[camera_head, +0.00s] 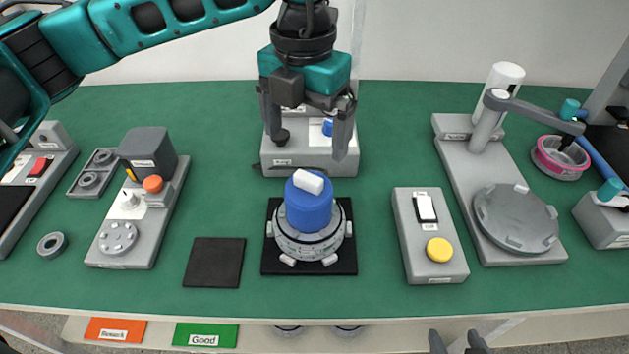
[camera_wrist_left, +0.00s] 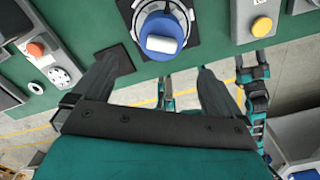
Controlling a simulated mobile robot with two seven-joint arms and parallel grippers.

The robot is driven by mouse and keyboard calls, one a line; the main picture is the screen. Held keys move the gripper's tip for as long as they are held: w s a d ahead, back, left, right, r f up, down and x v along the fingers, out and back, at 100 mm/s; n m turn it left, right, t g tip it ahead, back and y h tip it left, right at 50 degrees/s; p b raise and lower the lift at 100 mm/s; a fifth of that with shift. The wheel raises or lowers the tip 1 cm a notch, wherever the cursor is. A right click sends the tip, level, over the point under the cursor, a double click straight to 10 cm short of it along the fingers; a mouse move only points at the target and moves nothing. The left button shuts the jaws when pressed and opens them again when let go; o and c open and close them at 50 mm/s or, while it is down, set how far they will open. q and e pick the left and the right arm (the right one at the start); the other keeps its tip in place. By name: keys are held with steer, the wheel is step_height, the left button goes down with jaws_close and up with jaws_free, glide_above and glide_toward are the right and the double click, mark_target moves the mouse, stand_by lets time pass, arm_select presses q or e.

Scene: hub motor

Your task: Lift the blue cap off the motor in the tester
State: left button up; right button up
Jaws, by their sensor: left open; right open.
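The blue cap (camera_head: 309,211) with a white bar handle (camera_head: 308,181) on top sits on the grey round motor (camera_head: 309,245). The motor rests on a black square pad (camera_head: 343,265) at the table's middle. The cap also shows in the left wrist view (camera_wrist_left: 158,28), beyond the fingertips. My left gripper (camera_head: 308,148) points down, open and empty, above and behind the cap, apart from it; its open fingers show in the left wrist view (camera_wrist_left: 160,72). My right gripper (camera_head: 456,343) is open and empty at the bottom edge, off the table's front.
A grey block (camera_head: 285,159) stands behind the motor, partly hidden by my left gripper. A switch box with a yellow button (camera_head: 439,250) is to the right, beside a stand with an arm (camera_head: 477,135). A dark flat pad (camera_head: 214,262) and an orange-knob device (camera_head: 153,184) lie left.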

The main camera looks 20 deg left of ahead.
mark_target(308, 176)
arm_select(q)
step_height(308, 176, down, 7)
steer(key=shift+s+r, duration=0.1)
steer(key=shift+d+f+p, duration=0.1)
steer(key=shift+f+p, duration=0.2)
steer(key=shift+f, duration=2.45)
steer(key=shift+c, duration=0.2)
steer(key=c, duration=0.9)
